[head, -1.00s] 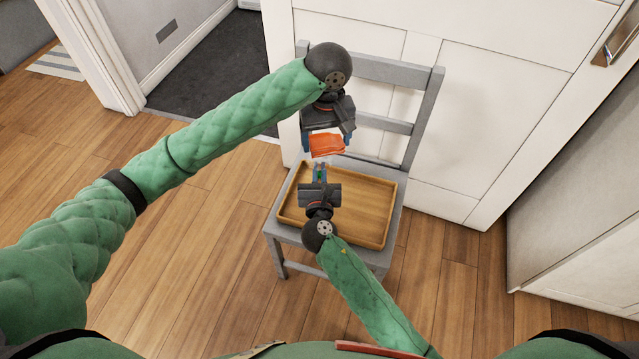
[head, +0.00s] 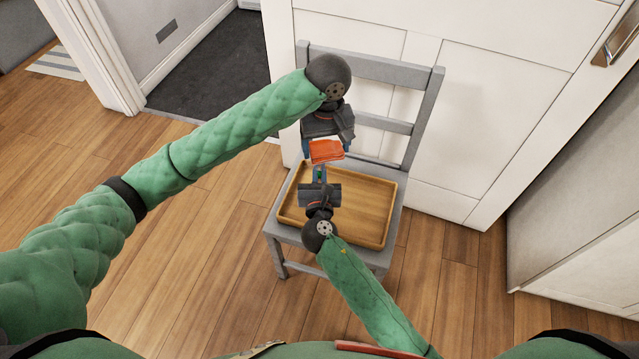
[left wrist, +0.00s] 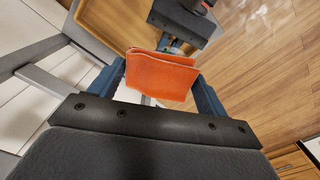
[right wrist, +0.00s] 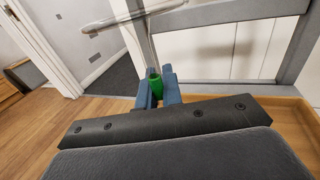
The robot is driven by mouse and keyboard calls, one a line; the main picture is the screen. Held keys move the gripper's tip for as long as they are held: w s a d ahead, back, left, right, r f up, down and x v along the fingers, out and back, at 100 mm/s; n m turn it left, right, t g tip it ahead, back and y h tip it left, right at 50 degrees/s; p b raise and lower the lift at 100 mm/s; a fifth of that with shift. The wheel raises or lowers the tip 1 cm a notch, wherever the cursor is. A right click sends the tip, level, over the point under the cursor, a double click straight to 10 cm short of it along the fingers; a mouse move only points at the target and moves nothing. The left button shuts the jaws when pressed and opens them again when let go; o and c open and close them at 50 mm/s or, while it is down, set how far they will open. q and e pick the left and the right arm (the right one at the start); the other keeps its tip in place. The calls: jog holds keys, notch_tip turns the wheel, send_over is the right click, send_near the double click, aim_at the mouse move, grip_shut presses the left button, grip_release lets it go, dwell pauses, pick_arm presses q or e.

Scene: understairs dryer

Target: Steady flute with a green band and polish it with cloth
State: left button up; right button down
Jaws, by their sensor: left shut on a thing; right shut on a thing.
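My left gripper (head: 326,147) is shut on an orange cloth (left wrist: 160,75), which hangs folded between its fingers. The cloth also shows in the head view (head: 326,152), just beyond my right gripper. My right gripper (right wrist: 158,85) is shut on the clear flute at its green band (right wrist: 155,87). The flute's clear glass (right wrist: 146,45) reaches up from the fingers in the right wrist view, with a wide clear part across the top. In the head view, the cloth covers much of the flute. I cannot tell whether the cloth touches the glass.
A wooden tray (head: 375,235) rests on the seat of a grey chair (head: 437,85), below both grippers. The tray's visible floor is bare. A white panelled door (head: 500,110) stands behind the chair. Wooden floor (head: 215,260) is open to the left.

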pick_arm(q)
jog(key=shift+f, duration=0.3)
jog(key=shift+f, duration=1)
dwell(0.6)
jog(key=shift+a, duration=0.1)
